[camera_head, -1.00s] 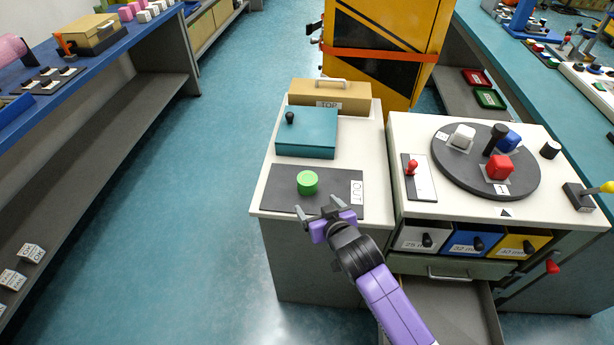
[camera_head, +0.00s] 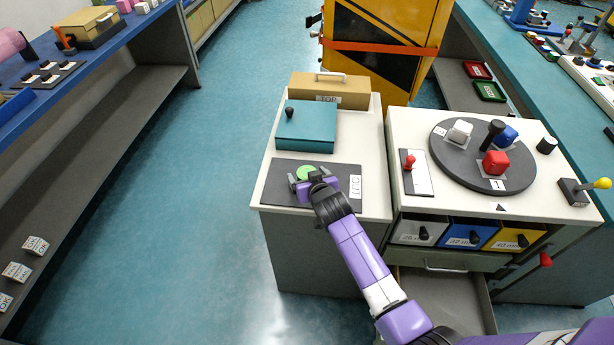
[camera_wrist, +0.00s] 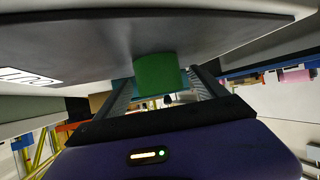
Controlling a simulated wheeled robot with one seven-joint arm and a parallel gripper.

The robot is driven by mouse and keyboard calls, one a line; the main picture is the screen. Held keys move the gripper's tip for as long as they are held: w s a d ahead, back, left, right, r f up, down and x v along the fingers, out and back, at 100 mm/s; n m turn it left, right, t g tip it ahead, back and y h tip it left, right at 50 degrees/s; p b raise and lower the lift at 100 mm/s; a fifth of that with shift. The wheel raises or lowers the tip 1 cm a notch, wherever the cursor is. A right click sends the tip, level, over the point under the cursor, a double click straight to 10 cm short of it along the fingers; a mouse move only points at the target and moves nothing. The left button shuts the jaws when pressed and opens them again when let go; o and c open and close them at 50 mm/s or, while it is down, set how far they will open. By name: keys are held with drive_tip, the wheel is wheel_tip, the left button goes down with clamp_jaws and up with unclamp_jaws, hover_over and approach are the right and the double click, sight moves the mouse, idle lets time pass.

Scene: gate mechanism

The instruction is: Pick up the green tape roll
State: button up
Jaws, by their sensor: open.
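The green tape roll (camera_head: 306,172) stands on the dark grey mat marked OUT (camera_head: 341,200), on the white-topped cabinet. My purple gripper (camera_head: 308,181) is open just above the mat at the roll, with one finger on each side of it. In the wrist view the green tape roll (camera_wrist: 157,74) shows between the two fingers of my gripper (camera_wrist: 165,84), and gaps are visible beside it. The gripper body hides the near part of the roll in the head view.
A teal box (camera_head: 307,128) with a black knob sits just behind the mat. A tan box (camera_head: 331,90) stands farther back. Open floor lies left of the cabinet.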

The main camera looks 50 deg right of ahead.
drive_tip(key=shift+w+d+f, duration=0.1)
drive_tip(key=shift+w+d, duration=0.05)
drive_tip(key=shift+w, duration=0.05)
drive_tip(key=c, duration=1.5)
